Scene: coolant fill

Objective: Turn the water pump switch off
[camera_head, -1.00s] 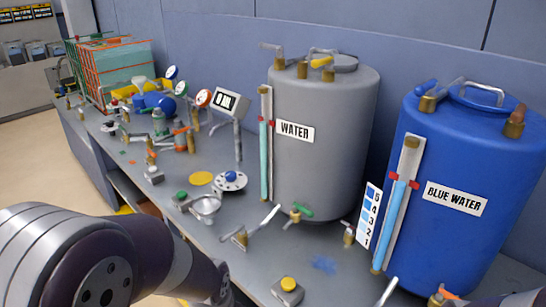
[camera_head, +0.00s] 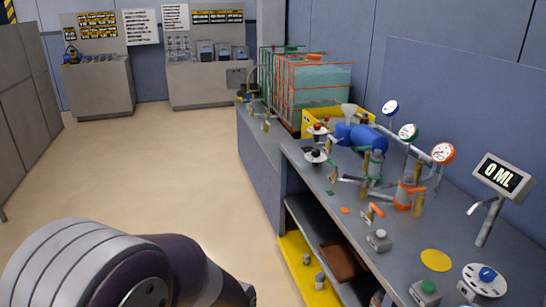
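No label in view marks the water pump switch, so I cannot tell which control it is. A blue pump-like cylinder (camera_head: 361,137) sits on the workbench (camera_head: 341,215) among pipes and valves. A small grey switch box (camera_head: 379,240) stands near the bench's front edge. A box with a green button (camera_head: 425,291) is closer, at the bottom right. Grey control boxes (camera_head: 206,50) stand on the far cabinet. An arm of mine comes in at the bottom left, over the floor, apart from the bench. Neither gripper shows in the picture.
A glass tank in an orange and green frame (camera_head: 290,90) and a yellow tray (camera_head: 310,119) stand farther along the bench. Three gauges and a "0 ML" display (camera_head: 503,175) rise at its right. The floor (camera_head: 165,165) left of the bench is clear.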

